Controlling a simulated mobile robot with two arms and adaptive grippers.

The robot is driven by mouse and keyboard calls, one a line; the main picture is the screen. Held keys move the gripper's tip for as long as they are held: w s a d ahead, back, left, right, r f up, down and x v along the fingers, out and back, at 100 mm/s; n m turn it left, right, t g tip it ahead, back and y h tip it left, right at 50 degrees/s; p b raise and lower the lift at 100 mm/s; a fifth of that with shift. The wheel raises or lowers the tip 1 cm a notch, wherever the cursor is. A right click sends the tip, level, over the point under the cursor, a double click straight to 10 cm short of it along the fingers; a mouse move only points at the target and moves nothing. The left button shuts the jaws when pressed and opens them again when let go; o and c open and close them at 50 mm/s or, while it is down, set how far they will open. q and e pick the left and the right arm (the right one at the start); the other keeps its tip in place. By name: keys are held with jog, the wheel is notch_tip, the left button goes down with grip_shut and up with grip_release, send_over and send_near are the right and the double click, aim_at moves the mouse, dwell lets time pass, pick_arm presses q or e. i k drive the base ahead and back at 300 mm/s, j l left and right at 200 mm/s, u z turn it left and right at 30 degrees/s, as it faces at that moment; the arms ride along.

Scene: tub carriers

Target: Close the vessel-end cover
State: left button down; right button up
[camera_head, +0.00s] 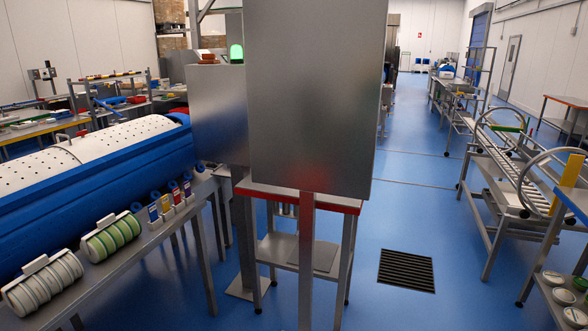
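A long vessel lies along the left side of the head view, with a blue body (100,193) and a white perforated drum top (90,150). Its right end is beside a grey metal cabinet (218,112), which partly hides it. I cannot make out the vessel-end cover or tell whether it is open. A large flat metal panel (312,95) stands upright in the middle, close to me, and hides what is behind it. Neither of my grippers is in view.
A bench (150,240) in front of the vessel holds green-striped (111,237) and white (42,284) ribbed rolls. A red-edged metal stand (300,197) is below the panel. A wheeled rack (500,165) is at right. Blue floor is clear around a drain grate (406,270).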

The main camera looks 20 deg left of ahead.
aim_at(94, 145)
jog(key=i+j+u, duration=0.15)
jog(key=i+u, duration=0.55)
jog(key=i, duration=0.15)
jog(key=i+l+u, duration=0.1)
jog(key=i+u, duration=0.3)
jog(key=i, duration=0.05)
